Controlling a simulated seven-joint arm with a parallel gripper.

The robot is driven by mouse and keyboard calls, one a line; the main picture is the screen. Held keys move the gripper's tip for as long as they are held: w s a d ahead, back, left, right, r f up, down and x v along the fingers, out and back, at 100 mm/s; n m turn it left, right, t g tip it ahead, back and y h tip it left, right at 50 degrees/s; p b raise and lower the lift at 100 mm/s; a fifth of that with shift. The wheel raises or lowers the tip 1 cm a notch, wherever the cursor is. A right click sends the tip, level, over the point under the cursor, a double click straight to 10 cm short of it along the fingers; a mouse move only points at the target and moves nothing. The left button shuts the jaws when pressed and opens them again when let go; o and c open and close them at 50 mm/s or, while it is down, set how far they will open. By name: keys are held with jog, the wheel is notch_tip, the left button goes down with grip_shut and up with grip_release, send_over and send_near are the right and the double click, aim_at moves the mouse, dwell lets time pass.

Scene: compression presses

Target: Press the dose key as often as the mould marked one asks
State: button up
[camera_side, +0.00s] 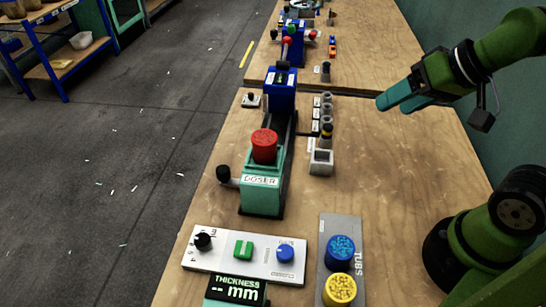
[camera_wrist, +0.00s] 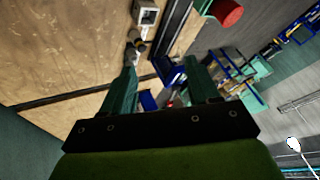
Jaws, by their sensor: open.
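The teal doser (camera_side: 262,195) with a red round top (camera_side: 264,146) stands mid-table in the side view. In front of it a white panel (camera_side: 262,272) carries a black knob (camera_side: 203,240), a green square key (camera_side: 243,249) and a blue knob (camera_side: 285,253). I cannot tell which is the dose key. A row of small moulds (camera_side: 327,110) with white tags stands right of the press; their marks are too small to read. My gripper (camera_side: 391,102) hangs above the table at right, open and empty, apart from everything. The wrist view shows both its fingers spread (camera_wrist: 163,88).
A grey tubs tray (camera_side: 348,228) holds a blue tub (camera_side: 340,252) and a yellow tub (camera_side: 341,290) at front right. A thickness display (camera_side: 236,290) reads "-- mm". A blue press (camera_side: 282,90) stands behind the doser. The table's right middle is clear.

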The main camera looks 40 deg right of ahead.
grip_shut()
dwell(0.3)
dwell(1.5)
